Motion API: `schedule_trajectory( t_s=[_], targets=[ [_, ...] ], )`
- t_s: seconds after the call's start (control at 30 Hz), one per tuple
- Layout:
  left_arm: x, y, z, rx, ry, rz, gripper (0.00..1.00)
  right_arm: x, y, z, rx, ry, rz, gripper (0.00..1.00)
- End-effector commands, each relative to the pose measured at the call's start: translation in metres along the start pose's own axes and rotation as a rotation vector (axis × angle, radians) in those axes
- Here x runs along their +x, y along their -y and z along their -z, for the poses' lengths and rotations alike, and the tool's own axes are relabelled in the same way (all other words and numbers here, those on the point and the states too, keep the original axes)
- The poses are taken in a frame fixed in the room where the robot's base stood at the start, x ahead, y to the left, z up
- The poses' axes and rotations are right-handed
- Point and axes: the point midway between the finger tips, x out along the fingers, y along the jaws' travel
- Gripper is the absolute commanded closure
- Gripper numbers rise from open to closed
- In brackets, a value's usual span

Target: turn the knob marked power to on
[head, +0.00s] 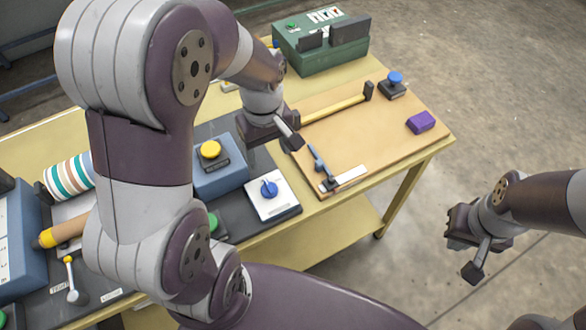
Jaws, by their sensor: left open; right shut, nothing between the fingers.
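A blue knob (269,188) sits on a white square plate (278,207) near the front edge of the table; no marking on it is legible, so I cannot tell for sure that it is the power knob. My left gripper (270,138) is open and empty, beyond the knob in the picture and apart from it, near the left edge of the tan board. My large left arm hides much of the table's left part. My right gripper (467,258) is shut and empty, out over the floor to the right of the table.
A yellow button (211,149) tops a blue box (222,178) left of the knob. The tan board (390,140) holds a blue-handled lever (317,160), a purple block (421,122) and a blue-topped button (395,79). A green box (320,58) stands behind. A striped roll (70,177) lies left.

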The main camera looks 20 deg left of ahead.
Motion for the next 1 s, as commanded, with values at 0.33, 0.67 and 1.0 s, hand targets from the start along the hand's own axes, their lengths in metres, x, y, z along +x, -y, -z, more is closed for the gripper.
schedule_trajectory(
  t_s=[0.33, 0.67, 1.0],
  targets=[
    [0.073, 0.001, -0.001, -0.012, 0.005, 0.005, 0.31, 0.005, 0.000, -0.001, 0.000, 0.000, 0.000, 1.00],
    [0.124, 0.001, -0.001, -0.011, 0.001, 0.001, 0.31, 0.007, 0.000, -0.001, 0.000, 0.000, 0.000, 1.00],
    [0.126, 0.000, -0.001, -0.011, 0.000, 0.000, 0.51, 0.007, 0.000, -0.001, 0.000, 0.000, 0.000, 1.00]
  ],
)
